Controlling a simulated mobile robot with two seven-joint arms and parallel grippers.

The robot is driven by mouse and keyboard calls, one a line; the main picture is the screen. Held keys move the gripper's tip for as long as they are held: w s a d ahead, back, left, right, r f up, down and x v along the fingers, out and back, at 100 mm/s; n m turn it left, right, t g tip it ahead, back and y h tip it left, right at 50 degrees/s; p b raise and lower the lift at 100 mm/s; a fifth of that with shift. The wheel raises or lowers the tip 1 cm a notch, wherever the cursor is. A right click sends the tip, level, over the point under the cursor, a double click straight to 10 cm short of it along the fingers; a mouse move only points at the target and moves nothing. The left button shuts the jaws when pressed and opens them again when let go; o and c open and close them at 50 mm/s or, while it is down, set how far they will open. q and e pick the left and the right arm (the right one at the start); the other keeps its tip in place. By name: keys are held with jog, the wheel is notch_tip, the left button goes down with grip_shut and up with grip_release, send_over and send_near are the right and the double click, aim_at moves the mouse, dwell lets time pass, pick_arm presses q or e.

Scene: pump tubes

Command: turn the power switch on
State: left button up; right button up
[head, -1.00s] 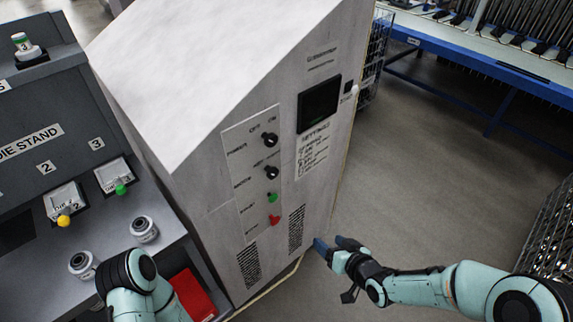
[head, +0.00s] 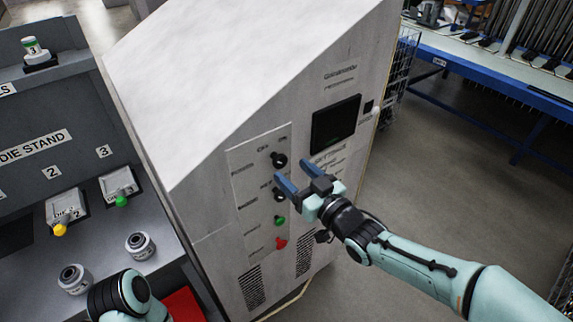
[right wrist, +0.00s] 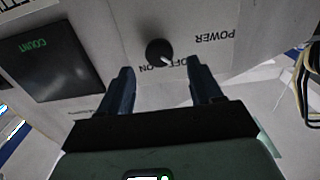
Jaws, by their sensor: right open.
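The power switch (head: 279,160) is the top black round knob on the grey cabinet's sloped panel (head: 240,160). In the right wrist view the knob (right wrist: 158,52) shows upside down beside the word POWER, with its white pointer toward the OFF label. My right gripper (head: 291,171) is open, its blue fingers pointing at the panel just below the knob. In the right wrist view the fingers (right wrist: 162,72) stand apart with the knob just ahead between them; contact cannot be told. Part of my left arm shows at lower left, its gripper out of view.
Below are a second black knob (head: 279,195), a green button (head: 280,221) and a red one (head: 281,243). A dark screen (head: 335,124) lies right of the knobs. The die stand (head: 40,150) is at left. Open floor lies right of the cabinet.

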aim_at(282, 162)
jog(key=shift+x, duration=1.85)
jog(key=c, duration=1)
jog(key=shift+c, duration=0.2)
